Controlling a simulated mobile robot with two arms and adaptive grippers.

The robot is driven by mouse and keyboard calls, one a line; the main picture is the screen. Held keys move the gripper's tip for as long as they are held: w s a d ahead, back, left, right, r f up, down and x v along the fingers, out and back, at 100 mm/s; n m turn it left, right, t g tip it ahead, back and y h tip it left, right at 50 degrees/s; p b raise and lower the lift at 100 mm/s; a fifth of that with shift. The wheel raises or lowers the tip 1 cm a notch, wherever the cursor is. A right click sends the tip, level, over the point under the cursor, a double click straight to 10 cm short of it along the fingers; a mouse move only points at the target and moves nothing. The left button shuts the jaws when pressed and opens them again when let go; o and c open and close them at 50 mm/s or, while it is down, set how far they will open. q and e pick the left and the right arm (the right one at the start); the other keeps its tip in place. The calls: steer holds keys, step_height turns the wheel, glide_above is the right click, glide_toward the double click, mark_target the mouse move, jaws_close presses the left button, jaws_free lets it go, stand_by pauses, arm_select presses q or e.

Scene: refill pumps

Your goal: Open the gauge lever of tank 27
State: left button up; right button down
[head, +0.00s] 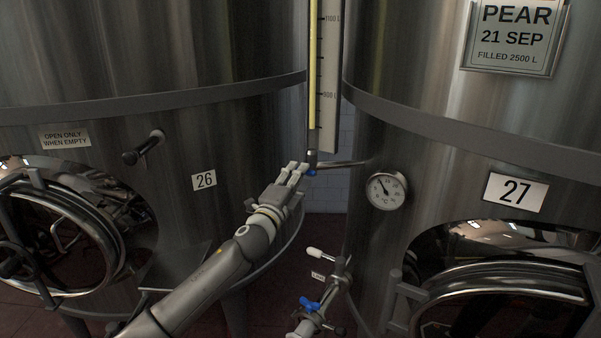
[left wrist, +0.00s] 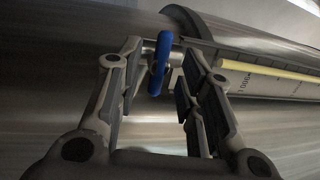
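Tank 27 (head: 430,75) is the steel tank on the right, with its number plate (head: 516,191). A pipe (head: 343,163) runs from it to the foot of a level gauge (head: 327,75) with a yellow column. The blue gauge lever (head: 312,173) is at that foot, small and partly hidden by my fingers in the head view. My left gripper (head: 295,172) is at the lever. In the left wrist view the gripper (left wrist: 160,95) is open, with the blue lever (left wrist: 160,62) between its fingertips; contact is unclear. My right gripper is not in view.
Tank 26 (head: 230,120) stands close on the left, with a small tap (head: 145,146) and a round hatch. A dial thermometer (head: 387,190) is on tank 27 beside the pipe. A lower valve with a blue handle (head: 310,303) stands below. The gap between the tanks is narrow.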

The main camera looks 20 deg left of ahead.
arm_select(q)
steer(key=shift+x, duration=1)
jaws_close()
